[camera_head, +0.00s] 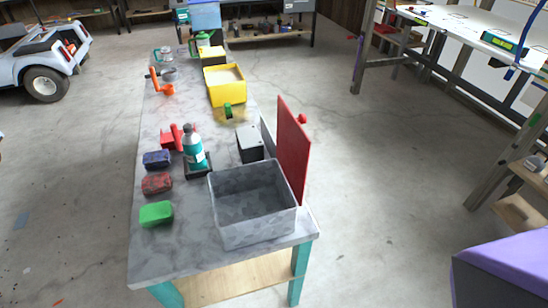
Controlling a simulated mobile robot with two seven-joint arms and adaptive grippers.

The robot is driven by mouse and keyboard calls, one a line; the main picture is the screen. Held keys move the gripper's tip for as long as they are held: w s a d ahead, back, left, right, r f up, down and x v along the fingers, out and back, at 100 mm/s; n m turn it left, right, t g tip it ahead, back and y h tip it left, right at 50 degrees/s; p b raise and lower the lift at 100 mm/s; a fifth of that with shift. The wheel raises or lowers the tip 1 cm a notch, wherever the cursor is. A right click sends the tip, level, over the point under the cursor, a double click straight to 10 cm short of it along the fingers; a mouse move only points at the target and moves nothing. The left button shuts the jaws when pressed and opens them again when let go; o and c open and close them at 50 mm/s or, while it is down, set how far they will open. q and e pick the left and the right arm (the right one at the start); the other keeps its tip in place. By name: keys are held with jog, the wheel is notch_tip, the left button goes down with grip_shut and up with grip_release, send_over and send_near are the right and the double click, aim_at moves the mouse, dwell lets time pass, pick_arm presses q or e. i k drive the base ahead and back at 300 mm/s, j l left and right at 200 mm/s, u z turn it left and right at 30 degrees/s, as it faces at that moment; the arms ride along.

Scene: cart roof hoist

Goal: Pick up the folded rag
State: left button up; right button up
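Three small, soft-looking rounded bundles lie in a row along the left edge of the long grey bench (180,255). One is dark blue (156,159), one is mottled red (157,183), and one is bright green (155,214), nearest the front. Any of them may be the folded rag; I cannot tell which from their shape at this size. They lie apart from each other with their tops uncovered. Neither of my grippers shows in this view.
An empty grey bin (251,231) stands right of the green bundle. A teal bottle (193,147) stands on a dark tray beside the bundles. A red panel (293,150) rises at the bench's right edge. A yellow bin (226,96) stands farther back. The front left corner is clear.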

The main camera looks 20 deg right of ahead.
aim_at(161, 159)
jog(key=l+u, duration=0.5)
jog(key=l, duration=1.3)
